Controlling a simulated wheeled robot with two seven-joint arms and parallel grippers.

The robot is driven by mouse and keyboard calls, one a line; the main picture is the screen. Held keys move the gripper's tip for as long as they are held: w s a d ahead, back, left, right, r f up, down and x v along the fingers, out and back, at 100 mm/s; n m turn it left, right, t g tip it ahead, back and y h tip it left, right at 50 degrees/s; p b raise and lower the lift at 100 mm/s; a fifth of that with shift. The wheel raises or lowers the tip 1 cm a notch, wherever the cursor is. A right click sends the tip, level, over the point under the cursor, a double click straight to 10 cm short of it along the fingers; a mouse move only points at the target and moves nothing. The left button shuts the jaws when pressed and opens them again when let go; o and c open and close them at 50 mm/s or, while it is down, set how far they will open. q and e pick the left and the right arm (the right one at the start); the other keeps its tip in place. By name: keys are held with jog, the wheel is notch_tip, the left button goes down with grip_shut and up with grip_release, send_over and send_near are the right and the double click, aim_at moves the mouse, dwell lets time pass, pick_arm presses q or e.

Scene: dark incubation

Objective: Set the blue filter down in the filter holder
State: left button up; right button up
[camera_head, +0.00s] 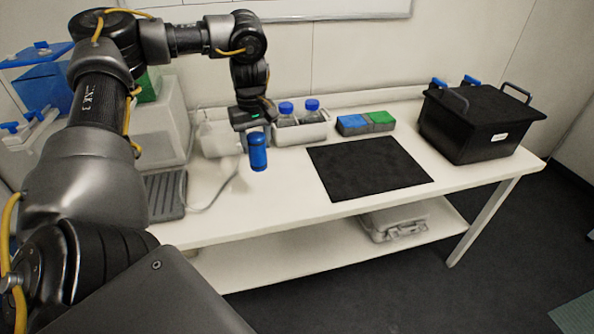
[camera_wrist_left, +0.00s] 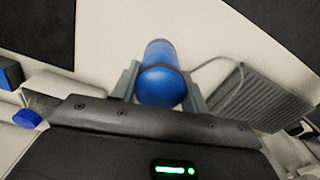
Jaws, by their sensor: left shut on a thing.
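The blue filter (camera_head: 257,152), a blue cylinder with a dark band, is clamped in my left gripper (camera_head: 253,128) and hangs upright above the white bench. In the left wrist view the rounded blue filter (camera_wrist_left: 162,80) is between the two grey fingers of my left gripper (camera_wrist_left: 160,88). It looks clear of the bench top. I cannot tell for certain which item is the filter holder; a low block with a blue and a green part (camera_head: 366,122) stands at the back of the bench. My right gripper does not show.
A white tray (camera_head: 302,132) with blue-capped bottles stands behind the gripper. A black mat (camera_head: 368,166) lies bare mid-bench. A black lidded box (camera_head: 475,122) stands at right. A ribbed grey pad (camera_head: 166,196) with a cable lies at left; it shows in the wrist view (camera_wrist_left: 262,97).

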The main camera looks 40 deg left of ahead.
pick_arm(q)
jog(key=w+d+f, duration=0.1)
jog(key=w+f, duration=0.2)
jog(key=w+d+f, duration=0.2)
jog(key=w+f, duration=0.1)
jog(key=f, duration=0.1)
jog(key=w+d+f+p, duration=0.1)
jog(key=w+f, duration=0.2)
jog(key=shift+w+d+f, duration=0.15)
jog(key=shift+f, duration=0.55)
jog(key=o, duration=1)
jog(key=shift+f, duration=0.15)
jog(key=shift+o, duration=0.2)
